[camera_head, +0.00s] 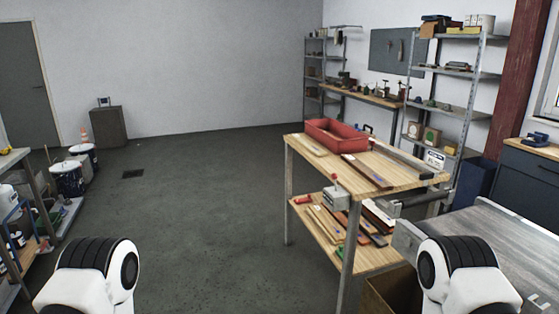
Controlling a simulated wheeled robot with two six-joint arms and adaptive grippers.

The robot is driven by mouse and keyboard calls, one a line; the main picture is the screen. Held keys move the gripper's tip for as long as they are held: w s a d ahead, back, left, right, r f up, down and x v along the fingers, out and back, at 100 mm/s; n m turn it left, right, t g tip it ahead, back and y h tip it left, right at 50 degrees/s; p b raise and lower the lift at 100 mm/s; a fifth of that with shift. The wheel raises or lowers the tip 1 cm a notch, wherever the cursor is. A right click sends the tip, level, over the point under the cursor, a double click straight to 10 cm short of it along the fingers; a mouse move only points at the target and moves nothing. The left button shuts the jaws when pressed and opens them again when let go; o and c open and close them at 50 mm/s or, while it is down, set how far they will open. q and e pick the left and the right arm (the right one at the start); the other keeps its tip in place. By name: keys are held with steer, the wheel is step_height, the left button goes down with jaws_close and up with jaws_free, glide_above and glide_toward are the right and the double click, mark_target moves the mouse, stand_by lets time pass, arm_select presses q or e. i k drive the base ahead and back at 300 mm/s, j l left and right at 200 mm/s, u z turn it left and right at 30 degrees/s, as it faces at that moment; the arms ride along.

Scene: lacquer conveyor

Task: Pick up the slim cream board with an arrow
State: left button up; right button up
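A wooden workbench (325,160) stands right of centre. A slim pale board (308,146) lies flat near the left edge of its top, beside a red bin. It looks cream, but it is too small to tell whether it bears an arrow. A darker reddish-brown board (367,172) lies further right on the top, with small marks near its front end. More boards (325,222), some pale and some brown, lie on the lower shelf; no arrow can be made out on them. Neither gripper is in view; only my white and black arm joints show at the bottom.
The red bin (336,136) stands on the workbench. A vise (336,197) sticks out at its front. A conveyor (500,250) is at the lower right, with a cardboard box (390,292) beside it. Paint buckets (66,178) stand left. The middle floor is clear.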

mark_target(313, 149)
steer(key=i+j+u, duration=0.2)
steer(key=i, duration=0.8)
steer(key=i+j+u, duration=0.2)
steer(key=i, duration=0.85)
